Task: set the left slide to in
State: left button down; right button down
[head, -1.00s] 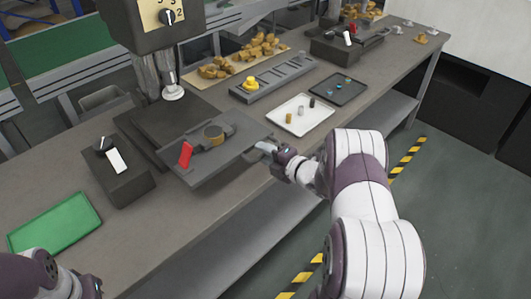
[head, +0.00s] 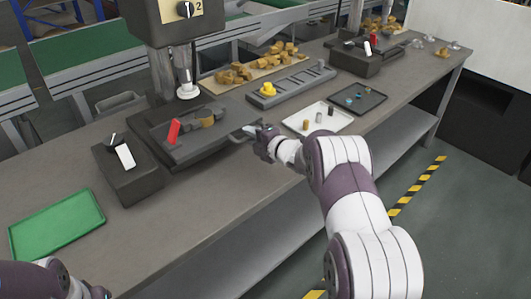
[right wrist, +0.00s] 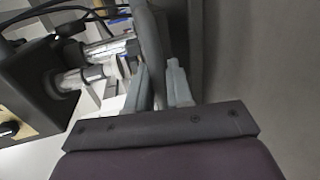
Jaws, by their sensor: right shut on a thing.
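The left slide (head: 190,139) is a dark grey plate on its base beneath the left machine's head. It carries a red lever (head: 173,132) and a brass-coloured round part (head: 207,120). The slide lies mostly over the base, below the metal stem (head: 187,88). My right gripper (head: 254,131) is at its right front edge, shut on its handle. In the right wrist view a grey bar runs between the two fingers (right wrist: 163,85). My left arm shows at the bottom left corner of the head view; its fingers are out of frame.
A control box with a white switch (head: 127,170) stands left of the slide, with a green tray (head: 57,223) beyond it. A white tray (head: 318,118), a dark tray (head: 358,99) and a grey rack (head: 291,84) with a yellow button lie to the right. Bench front is clear.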

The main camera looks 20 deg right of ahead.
aim_at(243, 126)
jog(key=shift+r+b+x, duration=0.2)
jog(key=shift+b+x, duration=0.1)
jog(key=shift+x, duration=0.75)
jog(key=shift+r+b+x, duration=0.25)
jog(key=shift+x, duration=0.75)
jog(key=shift+w, duration=0.1)
jog(key=c, duration=1.2)
grip_release()
jog(key=v, duration=1.2)
jog(key=shift+s+d, duration=0.1)
jog(key=shift+s, duration=0.3)
jog(key=shift+c, duration=0.2)
